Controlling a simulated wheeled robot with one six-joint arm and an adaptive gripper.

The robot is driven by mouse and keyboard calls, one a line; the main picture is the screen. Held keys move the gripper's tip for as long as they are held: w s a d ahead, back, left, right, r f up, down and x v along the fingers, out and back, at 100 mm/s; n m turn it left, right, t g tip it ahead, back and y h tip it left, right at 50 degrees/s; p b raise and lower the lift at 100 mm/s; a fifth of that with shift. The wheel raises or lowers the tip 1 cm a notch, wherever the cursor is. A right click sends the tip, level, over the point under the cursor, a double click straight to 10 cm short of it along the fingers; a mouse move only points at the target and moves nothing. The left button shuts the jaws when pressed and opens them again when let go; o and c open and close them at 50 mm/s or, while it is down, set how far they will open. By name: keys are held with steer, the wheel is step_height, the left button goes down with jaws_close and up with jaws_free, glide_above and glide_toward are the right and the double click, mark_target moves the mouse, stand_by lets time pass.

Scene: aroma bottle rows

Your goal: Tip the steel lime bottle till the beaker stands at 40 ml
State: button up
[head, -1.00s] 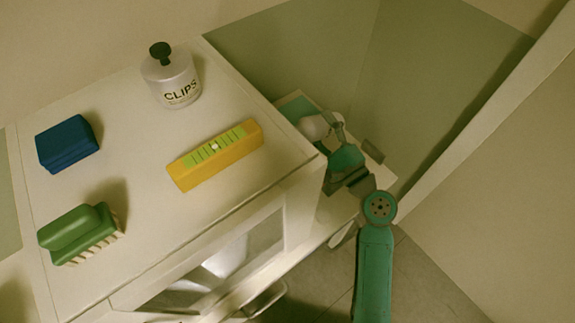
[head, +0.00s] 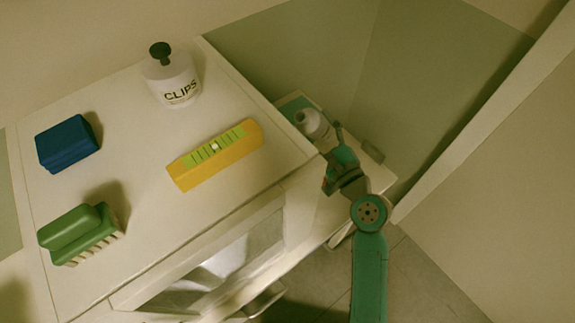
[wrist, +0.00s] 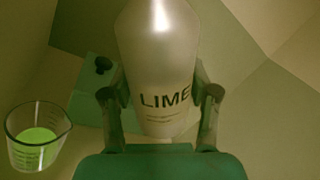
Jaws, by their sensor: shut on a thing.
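The steel bottle marked LIME (wrist: 160,75) stands between my gripper's fingers (wrist: 160,110) in the wrist view, and the gripper is shut on it. The bottle also shows in the head view (head: 311,123), held over the low surface beyond the white cabinet. The clear beaker (wrist: 38,138) is at the lower left of the wrist view, apart from the bottle, with green liquid in it. Its scale is too small to read. No stream of liquid shows. I cannot make out the beaker for certain in the head view.
A dark stopper (wrist: 103,65) lies on a green mat (wrist: 90,98). On the cabinet top (head: 140,225) are a CLIPS jar (head: 172,85), a blue block (head: 67,147), a green brush (head: 75,232) and a yellow level (head: 215,155). A wall stands close on the right.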

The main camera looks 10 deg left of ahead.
steer(key=shift+r+m, duration=0.1)
steer(key=shift+m, duration=0.2)
steer(key=m, duration=0.1)
steer(key=m+h, duration=0.1)
steer(key=m, duration=0.3)
steer(key=shift+w+d+h, duration=0.25)
steer(key=shift+w+h, duration=0.05)
steer(key=shift+m, duration=0.5)
steer(key=shift+f, duration=0.2)
steer(key=shift+w+f+m+g, duration=0.1)
steer(key=shift+m+g, duration=0.2)
steer(key=shift+m, duration=0.3)
steer(key=shift+w+d+r, duration=0.55)
steer(key=shift+w+r, duration=0.1)
steer(key=shift+r, duration=0.2)
steer(key=shift+w+d+r, duration=0.5)
steer(key=shift+w+r, duration=0.2)
steer(key=shift+r, duration=0.15)
steer(key=shift+w+d+r, duration=0.55)
steer(key=shift+w+r, duration=0.1)
steer(key=shift+r, duration=0.2)
